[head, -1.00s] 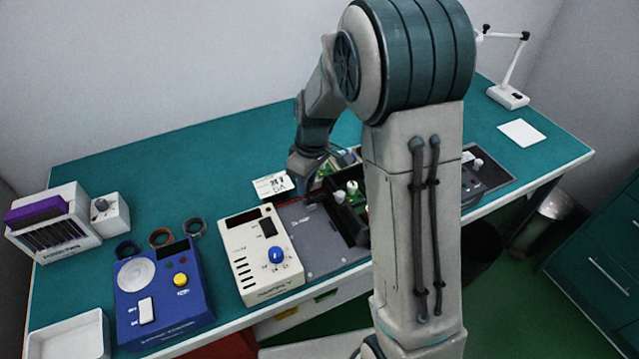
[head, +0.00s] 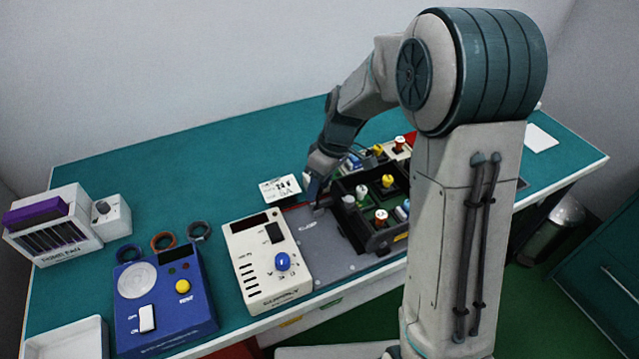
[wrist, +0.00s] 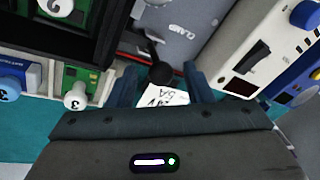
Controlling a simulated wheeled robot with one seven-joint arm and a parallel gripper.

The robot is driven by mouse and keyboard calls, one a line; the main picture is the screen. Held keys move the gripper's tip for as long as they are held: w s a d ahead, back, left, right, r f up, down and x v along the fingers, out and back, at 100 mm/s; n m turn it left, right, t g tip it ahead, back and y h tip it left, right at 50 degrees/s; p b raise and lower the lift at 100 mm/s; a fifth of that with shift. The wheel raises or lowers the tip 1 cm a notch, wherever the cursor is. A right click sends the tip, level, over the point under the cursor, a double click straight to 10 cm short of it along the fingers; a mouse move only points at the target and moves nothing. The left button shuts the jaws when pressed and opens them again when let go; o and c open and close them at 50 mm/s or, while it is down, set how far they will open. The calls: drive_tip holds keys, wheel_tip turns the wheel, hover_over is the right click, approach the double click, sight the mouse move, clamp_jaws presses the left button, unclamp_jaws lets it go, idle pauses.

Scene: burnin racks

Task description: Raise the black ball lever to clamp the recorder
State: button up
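The black ball lever (wrist: 160,74) shows in the wrist view, its ball between my gripper's two fingers and its thin arm running up toward the grey plate. The grey plate (wrist: 192,28) carries the word CLAMP; it also shows in the head view (head: 325,248). My gripper (wrist: 161,72) is open, with a finger on each side of the ball; I cannot tell whether either touches it. In the head view, my gripper (head: 314,190) is low at the plate's back edge, and the lever is hard to make out. I cannot tell which part is the recorder.
A black compartment tray (head: 352,226) with coloured knobs stands right of the plate. A cream box with a blue knob (head: 262,285) is left of it, then a blue box (head: 163,310). A white card (head: 280,188) lies behind. The back left table is clear.

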drive_tip(key=s+b+v, duration=0.1)
drive_tip(key=v, duration=1.2)
drive_tip(key=shift+w+d+r, duration=0.25)
drive_tip(key=shift+w+r, duration=0.1)
drive_tip(key=shift+w, duration=0.15)
drive_tip(key=s+d+f+m+t+h, duration=0.1)
drive_tip(key=s+d+m, duration=0.3)
drive_tip(key=s, duration=0.6)
drive_tip(key=s+d+f+m+t+h, duration=0.1)
drive_tip(key=s+d+m, duration=0.3)
drive_tip(key=s, duration=0.7)
drive_tip(key=m+t, duration=0.1)
drive_tip(key=m, duration=0.1)
drive_tip(key=shift+f+m+t+h, duration=0.4)
drive_tip(key=shift+s, duration=0.1)
